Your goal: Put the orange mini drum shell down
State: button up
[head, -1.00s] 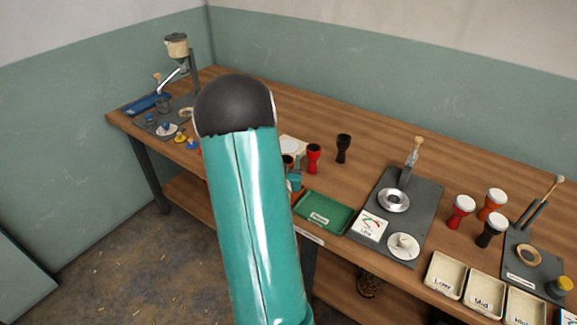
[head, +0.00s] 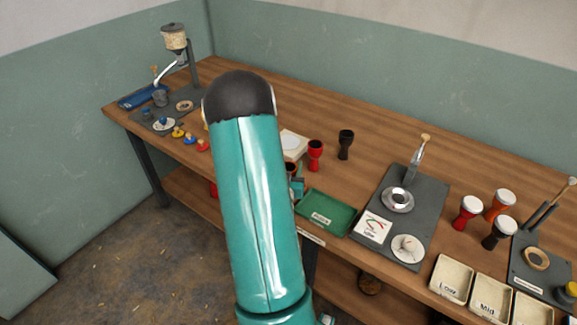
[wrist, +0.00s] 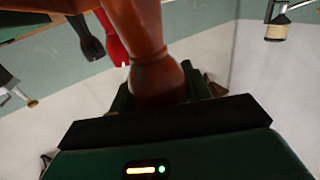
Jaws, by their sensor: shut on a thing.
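The orange mini drum shell (wrist: 150,50) fills the upper middle of the wrist view, its narrow waist and rounded foot toward me. My gripper (wrist: 165,92) is shut on it near the foot. The wrist view is turned over, with the bench at the top. In the head view my own teal arm hides most of the gripper and shell. Only a bit of the gripper (head: 298,186) shows beside the arm, left of the green tray (head: 325,212). Whether the shell touches the bench is hidden.
A red shell (head: 315,154) and a black shell (head: 346,144) stand behind the green tray, near a pale square pad (head: 294,142). A dark plate (head: 424,205) with a metal ring lies to the right. Bare wood (head: 385,130) is clear toward the back.

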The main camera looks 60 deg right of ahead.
jog(key=shift+w, duration=0.25)
jog(key=shift+s+a+f, duration=0.1)
jog(key=shift+s, duration=0.05)
jog(key=o, duration=1.1)
jog(key=shift+f, duration=0.1)
jog(key=shift+c, duration=0.2)
